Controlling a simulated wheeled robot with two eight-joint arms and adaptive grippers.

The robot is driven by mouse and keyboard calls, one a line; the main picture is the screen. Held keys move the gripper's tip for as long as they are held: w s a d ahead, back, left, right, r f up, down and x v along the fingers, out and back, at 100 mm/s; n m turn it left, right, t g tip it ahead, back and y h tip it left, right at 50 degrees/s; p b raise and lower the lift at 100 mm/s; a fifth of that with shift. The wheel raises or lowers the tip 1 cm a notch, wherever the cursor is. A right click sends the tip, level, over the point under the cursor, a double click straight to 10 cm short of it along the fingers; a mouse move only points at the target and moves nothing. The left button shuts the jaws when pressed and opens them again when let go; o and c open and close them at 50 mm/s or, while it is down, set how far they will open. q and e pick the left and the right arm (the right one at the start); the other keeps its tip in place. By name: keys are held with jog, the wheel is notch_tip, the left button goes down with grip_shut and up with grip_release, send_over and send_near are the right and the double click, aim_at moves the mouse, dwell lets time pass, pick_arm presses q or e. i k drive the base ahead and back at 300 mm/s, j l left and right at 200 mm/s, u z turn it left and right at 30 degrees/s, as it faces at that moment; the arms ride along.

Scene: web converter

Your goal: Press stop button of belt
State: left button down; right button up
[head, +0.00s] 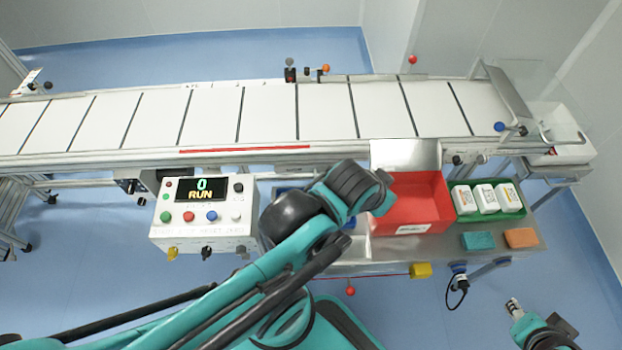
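The white control box (204,238) stands in front of the conveyor belt (255,112), left of centre. Its display (201,190) reads "0 RUN". Green (165,217), red (188,216), blue (211,216) and white (235,217) buttons line its top face; the labels are too small to read. My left arm crosses the lower middle, just right of the box; I cannot make out its gripper. My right gripper (514,306) shows only as a small metallic tip at the lower right, far from the box; its opening cannot be made out.
A red bin (411,207) and a green tray (458,189) with three white packs stand on a metal table right of my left arm. Teal (478,240) and orange (521,237) blocks lie in front.

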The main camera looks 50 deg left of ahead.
aim_at(189, 216)
jog(key=i+l+u, duration=0.1)
jog(key=u, duration=0.3)
jog(key=i+l+u, duration=0.1)
jog(key=u, duration=0.3)
jog(key=l+u, duration=0.15)
jog(key=u, duration=0.9)
jog(key=j+u, duration=0.25)
jog(key=u, duration=0.15)
jog(key=j+u, duration=0.2)
jog(key=u, duration=0.25)
jog(key=i, duration=0.05)
